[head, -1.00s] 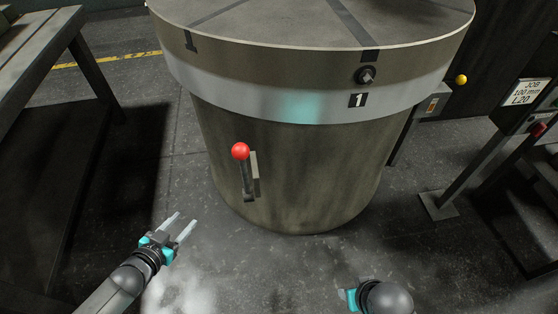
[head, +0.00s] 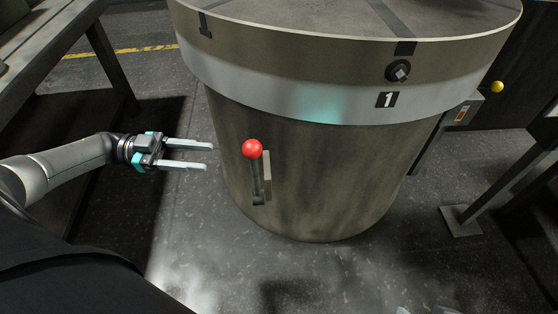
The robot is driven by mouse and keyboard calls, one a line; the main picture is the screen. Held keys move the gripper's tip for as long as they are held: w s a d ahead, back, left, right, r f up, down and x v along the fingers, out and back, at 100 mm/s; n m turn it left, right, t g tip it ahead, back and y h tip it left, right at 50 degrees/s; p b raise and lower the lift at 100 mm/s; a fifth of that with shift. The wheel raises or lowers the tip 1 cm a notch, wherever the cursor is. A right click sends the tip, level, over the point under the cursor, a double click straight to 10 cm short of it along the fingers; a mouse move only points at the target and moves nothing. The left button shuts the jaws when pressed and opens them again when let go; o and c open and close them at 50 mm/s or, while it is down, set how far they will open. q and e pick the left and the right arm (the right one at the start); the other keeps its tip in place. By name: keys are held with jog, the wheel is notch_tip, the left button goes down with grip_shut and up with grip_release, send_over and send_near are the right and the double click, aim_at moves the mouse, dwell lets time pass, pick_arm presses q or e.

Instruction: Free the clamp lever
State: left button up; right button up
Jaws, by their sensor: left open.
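The clamp lever (head: 257,180) is a dark upright bar with a red ball knob (head: 252,148) at its top. It stands at the front left side of a large round drum (head: 335,170), beside a short pale plate (head: 267,175). My left gripper (head: 210,157) is open and empty. Its two fingers point right toward the red knob, with a visible gap between fingertips and knob. My right gripper is not clearly in view; only a small pale piece shows at the bottom edge.
The drum has a pale band marked 1 (head: 387,99) and a dark round fitting (head: 398,70). A workbench (head: 50,30) stands at the left. A yellow knob (head: 497,87) on a grey box and a metal stand (head: 461,220) are at the right. The floor before the drum is clear.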

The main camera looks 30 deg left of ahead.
aim_at(256, 177)
pick_arm(q)
jog(key=b+x, duration=0.1)
jog(key=x, duration=1.4)
jog(key=shift+b, duration=0.3)
pick_arm(e)
jog(key=shift+w+a+f+n+t+y, duration=0.1)
jog(key=shift+w+a+f+t+y, duration=0.1)
jog(key=shift+w+a+t, duration=0.3)
jog(key=shift+w+a+f+n+t+y, duration=0.1)
jog(key=shift+w+a+t+y, duration=0.1)
jog(key=shift+w+a+t, duration=0.35)
jog(key=shift+w+a+f+n+t+y, duration=0.1)
jog(key=shift+w+a+f+t+y, duration=0.1)
jog(key=shift+w+a+t, duration=0.3)
jog(key=shift+w+a, duration=0.1)
pick_arm(q)
grip_shut()
